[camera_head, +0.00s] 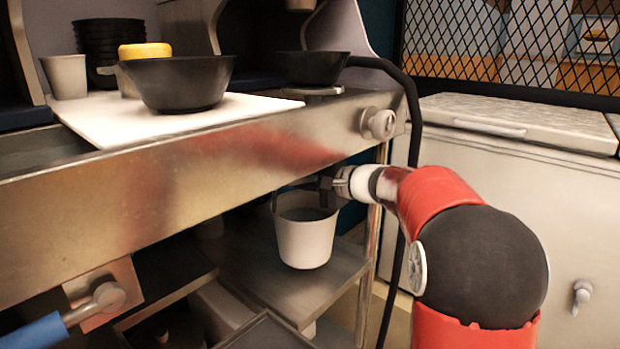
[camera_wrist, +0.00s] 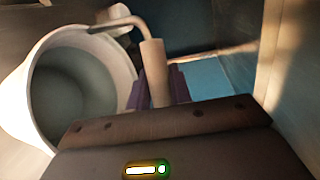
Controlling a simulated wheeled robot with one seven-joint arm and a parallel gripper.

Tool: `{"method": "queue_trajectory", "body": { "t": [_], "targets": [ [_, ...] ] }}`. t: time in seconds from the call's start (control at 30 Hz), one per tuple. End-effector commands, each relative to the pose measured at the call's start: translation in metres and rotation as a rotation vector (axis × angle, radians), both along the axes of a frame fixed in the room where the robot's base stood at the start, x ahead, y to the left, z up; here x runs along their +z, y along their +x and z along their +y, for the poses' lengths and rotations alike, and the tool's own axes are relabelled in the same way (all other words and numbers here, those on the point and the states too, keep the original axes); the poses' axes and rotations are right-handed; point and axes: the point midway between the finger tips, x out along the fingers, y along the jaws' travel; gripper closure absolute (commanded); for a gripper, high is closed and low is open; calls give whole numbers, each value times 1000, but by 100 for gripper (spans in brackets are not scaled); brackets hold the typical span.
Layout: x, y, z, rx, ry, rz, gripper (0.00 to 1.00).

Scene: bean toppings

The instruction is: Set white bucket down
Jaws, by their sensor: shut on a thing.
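The white bucket (camera_head: 305,240) hangs under the steel counter, over or on the lower metal shelf. I cannot tell whether its base touches the shelf. It looks upright and its inside looks empty in the wrist view, where its rim and wall (camera_wrist: 125,70) show at the left. My gripper (camera_head: 327,184) is at the bucket's upper right side, shut on the bucket's handle. In the wrist view the pale handle grip (camera_wrist: 153,72) stands between the fingers (camera_wrist: 158,88).
The steel counter edge (camera_head: 190,165) runs just above the bucket. The lower shelf (camera_head: 325,272) lies beneath it, with a post at its right. A black hose (camera_head: 414,130) hangs near my arm. Black bowls (camera_head: 180,84) and a white board (camera_head: 110,122) are on the counter.

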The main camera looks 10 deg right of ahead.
Motion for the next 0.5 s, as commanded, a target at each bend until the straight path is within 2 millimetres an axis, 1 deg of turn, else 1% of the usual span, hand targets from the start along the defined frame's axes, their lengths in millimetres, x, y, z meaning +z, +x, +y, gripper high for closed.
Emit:
{"method": "queue_trajectory", "body": {
  "t": [0.17, 0.3, 0.5],
  "targets": [
    [-11, 0, -2, -3, 1, -4, 100],
    [-23, 0, -2, -2, 1, -4, 100],
    [-28, 0, -2, -2, 1, -5, 100]
  ]
}}
